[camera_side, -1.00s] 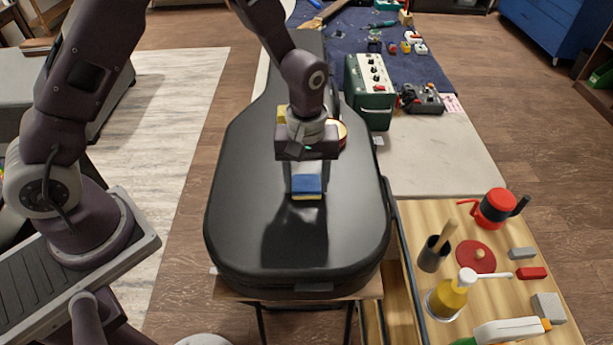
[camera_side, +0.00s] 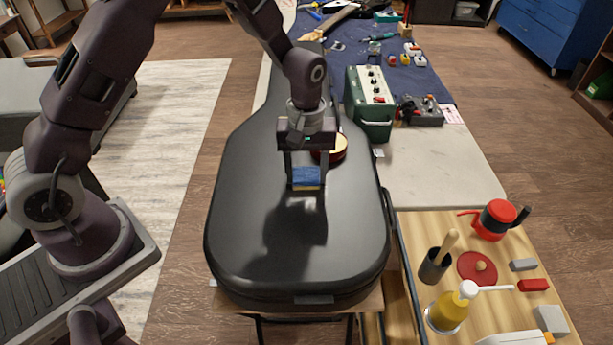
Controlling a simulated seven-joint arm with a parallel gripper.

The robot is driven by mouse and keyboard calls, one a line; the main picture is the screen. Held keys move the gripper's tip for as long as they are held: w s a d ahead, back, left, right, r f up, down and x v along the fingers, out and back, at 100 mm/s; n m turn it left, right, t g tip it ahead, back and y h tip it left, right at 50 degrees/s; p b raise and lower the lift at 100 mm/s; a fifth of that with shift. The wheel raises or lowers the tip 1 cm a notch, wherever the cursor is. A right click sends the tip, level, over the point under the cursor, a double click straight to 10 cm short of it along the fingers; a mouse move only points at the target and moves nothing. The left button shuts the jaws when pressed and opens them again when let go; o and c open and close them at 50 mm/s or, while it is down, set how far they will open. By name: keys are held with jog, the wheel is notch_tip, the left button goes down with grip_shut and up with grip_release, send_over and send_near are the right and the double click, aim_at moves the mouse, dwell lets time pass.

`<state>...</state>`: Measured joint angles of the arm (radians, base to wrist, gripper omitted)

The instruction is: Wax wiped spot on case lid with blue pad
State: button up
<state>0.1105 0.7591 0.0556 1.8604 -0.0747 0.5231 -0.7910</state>
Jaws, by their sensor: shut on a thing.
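The black guitar case (camera_side: 250,240) lies flat with its glossy lid facing up. My gripper (camera_side: 307,181) is over the middle of the lid, fingers pointing down. It is shut on the blue pad (camera_side: 307,176), which has a pale yellowish layer along its lower edge. I cannot tell whether the pad touches the lid or is just above it. A round tin (camera_side: 336,148) with a cream top and dark red side sits on the lid behind my gripper, partly hidden by it. No distinct wiped spot can be made out.
A green amplifier-like box (camera_side: 370,103) and a grey device (camera_side: 420,111) stand right of the case. A wooden board (camera_side: 408,225) at front right holds a yellow pump bottle (camera_side: 449,308), a dark cup (camera_side: 435,265) and a red pot (camera_side: 497,218). The front of the lid is clear.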

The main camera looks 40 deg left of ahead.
aim_at(306, 204)
dwell(0.3)
jog(key=shift+s+d+f, duration=0.1)
jog(key=shift+s+d, duration=1.95)
jog(key=shift+s, duration=0.1)
jog(key=shift+w+a, duration=2.15)
jog(key=shift+w, duration=0.1)
jog(key=shift+s+d, duration=2.15)
jog(key=shift+s, duration=0.05)
